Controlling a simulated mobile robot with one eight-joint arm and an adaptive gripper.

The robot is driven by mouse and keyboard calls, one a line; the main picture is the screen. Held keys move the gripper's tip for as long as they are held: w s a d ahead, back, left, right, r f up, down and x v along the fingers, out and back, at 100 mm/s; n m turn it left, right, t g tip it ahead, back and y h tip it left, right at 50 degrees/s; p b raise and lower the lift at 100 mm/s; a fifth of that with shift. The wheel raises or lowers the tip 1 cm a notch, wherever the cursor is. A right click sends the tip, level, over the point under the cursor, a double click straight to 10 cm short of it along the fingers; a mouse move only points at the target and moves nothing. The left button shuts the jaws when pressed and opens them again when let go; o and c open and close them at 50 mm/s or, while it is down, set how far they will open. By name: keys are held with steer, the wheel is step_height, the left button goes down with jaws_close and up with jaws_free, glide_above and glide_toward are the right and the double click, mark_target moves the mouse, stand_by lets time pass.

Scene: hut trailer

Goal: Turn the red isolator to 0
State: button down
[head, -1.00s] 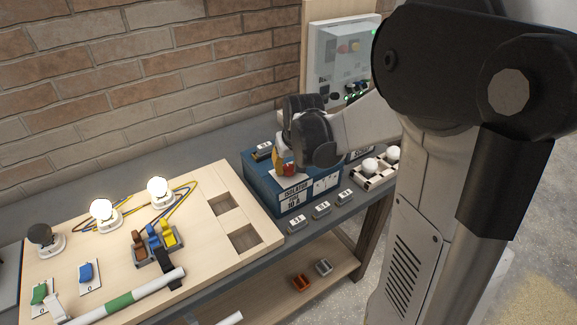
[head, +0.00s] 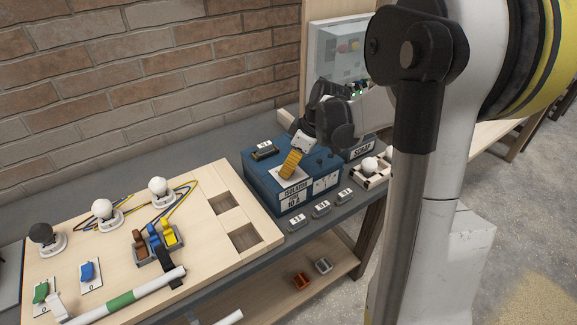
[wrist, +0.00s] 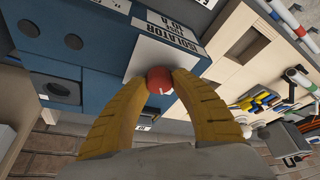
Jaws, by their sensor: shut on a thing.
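The red isolator knob (wrist: 159,77) sits on a white plate (wrist: 150,47) on the blue box (head: 258,178), beside the ISOLATOR label (head: 294,193). A small white mark shows on the knob in the wrist view. My gripper (wrist: 160,82) is shut on the knob, with one yellow finger on each side of it. In the head view my gripper (head: 288,170) comes down from the upper right, and its yellow finger hides the knob. The plate's position marks are not readable, so I cannot tell which one the knob points to.
Three lamps on the wooden board (head: 210,255) are unlit, including the right one (head: 159,190). Coloured switches (head: 155,240) stand in front of them. Small labelled blocks (head: 321,209) line the bench edge. A grey panel (head: 337,50) stands behind my gripper.

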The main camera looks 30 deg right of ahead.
steer(key=shift+n+g, duration=0.3)
steer(key=shift+n, duration=0.5)
steer(key=c, duration=1)
jaws_free()
steer(key=shift+c, duration=0.2)
steer(key=shift+r, duration=0.1)
steer(key=v, duration=1.1)
steer(key=shift+d+r, duration=0.3)
steer(key=shift+d, duration=0.1)
steer(key=shift+s, duration=0.15)
